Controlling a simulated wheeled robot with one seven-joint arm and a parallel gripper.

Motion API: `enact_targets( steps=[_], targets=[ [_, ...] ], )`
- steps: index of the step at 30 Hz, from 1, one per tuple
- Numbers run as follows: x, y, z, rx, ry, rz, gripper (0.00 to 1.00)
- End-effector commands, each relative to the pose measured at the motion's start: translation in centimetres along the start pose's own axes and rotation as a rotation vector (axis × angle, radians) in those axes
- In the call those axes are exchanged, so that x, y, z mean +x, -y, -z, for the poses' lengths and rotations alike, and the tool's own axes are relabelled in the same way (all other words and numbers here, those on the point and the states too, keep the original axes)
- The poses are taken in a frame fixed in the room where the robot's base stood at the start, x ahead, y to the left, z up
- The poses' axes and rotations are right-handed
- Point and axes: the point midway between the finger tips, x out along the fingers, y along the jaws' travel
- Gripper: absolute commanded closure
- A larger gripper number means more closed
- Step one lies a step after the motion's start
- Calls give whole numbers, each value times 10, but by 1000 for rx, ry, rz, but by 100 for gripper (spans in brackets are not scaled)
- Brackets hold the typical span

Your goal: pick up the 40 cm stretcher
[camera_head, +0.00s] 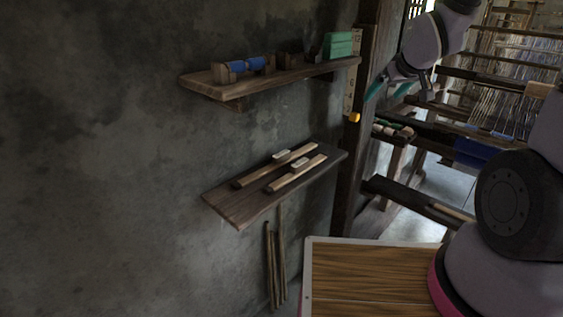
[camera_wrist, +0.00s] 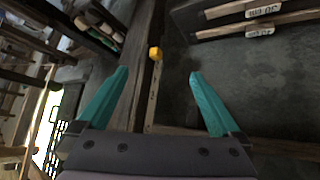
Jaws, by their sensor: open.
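Two wooden stretchers with pale tags lie side by side on the lower wall shelf (camera_head: 232,206): a rear stretcher (camera_head: 255,176) and a front stretcher (camera_head: 290,178). Both show at the top right of the wrist view, where the tags are upside down. One tag (camera_wrist: 263,10) seems to read 50 cm; the other tag (camera_wrist: 260,31) is too small to read surely, so I cannot tell for certain which is the 40 cm one. My gripper (camera_head: 390,91), with teal fingers, is open and empty, above and right of both stretchers. It also shows in the wrist view (camera_wrist: 158,74).
An upper shelf (camera_head: 205,82) above holds blue spools (camera_head: 245,65) and a green block (camera_head: 338,44). A dark post (camera_head: 358,150) with a yellow piece (camera_head: 354,117) stands right of the shelves. Sticks (camera_head: 272,265) lean below. The loom (camera_head: 500,80) fills the right.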

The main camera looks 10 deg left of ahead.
Motion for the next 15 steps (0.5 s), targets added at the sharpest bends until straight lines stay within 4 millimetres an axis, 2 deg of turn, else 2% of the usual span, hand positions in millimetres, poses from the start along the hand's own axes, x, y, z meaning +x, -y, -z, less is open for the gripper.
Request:
enact_targets(
  steps=[1, 6, 12, 15],
  targets=[
    [24, 11, -7, -43, -5, 33, 0],
    [83, 54, -23, -176, -82, 154, 0],
    [132, 117, -52, -269, -205, 325, 0],
    [145, 148, -68, -288, -274, 407, 0]
  ],
)
